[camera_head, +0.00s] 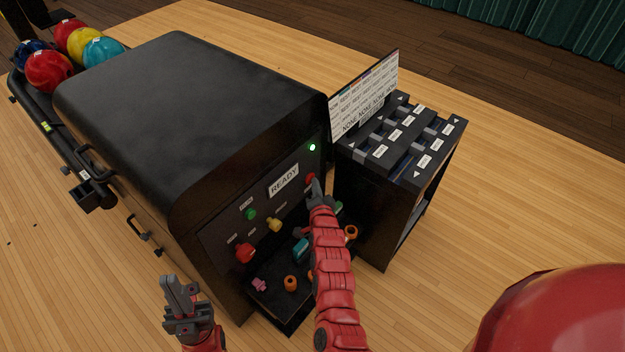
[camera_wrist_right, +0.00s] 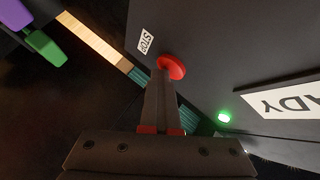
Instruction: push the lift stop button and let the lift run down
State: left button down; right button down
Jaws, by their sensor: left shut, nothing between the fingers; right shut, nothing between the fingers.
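The black machine (camera_head: 190,100) has a front panel with a READY sign (camera_head: 283,180) and a lit green lamp (camera_head: 312,147). The red stop button (camera_head: 310,178) is at the panel's upper right, below the lamp. In the right wrist view the red button (camera_wrist_right: 174,66) sits beside a STOP label (camera_wrist_right: 146,41). My right gripper (camera_head: 317,186) is shut and empty, its tips right at the button and overlapping its edge in the right wrist view (camera_wrist_right: 163,72). I cannot tell whether the button is pressed in. My left gripper (camera_head: 172,282) is shut and empty, apart from the machine, at lower left.
The panel also carries a green button (camera_head: 251,214), a yellow knob (camera_head: 274,225) and a red knob (camera_head: 245,253). A low tray with small coloured parts (camera_head: 291,284) lies below it. A black rack (camera_head: 385,205) stands close on the right. Bowling balls (camera_head: 50,70) rest at upper left.

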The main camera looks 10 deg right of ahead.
jog(key=shift+s+d+p, duration=0.5)
jog(key=shift+s+p, duration=0.05)
jog(key=shift+s, duration=0.2)
jog(key=s+d, duration=0.1)
jog(key=s, duration=0.1)
jog(key=s+d, duration=0.2)
jog(key=shift+p, duration=0.35)
jog(key=shift+r, duration=0.1)
dwell(0.6)
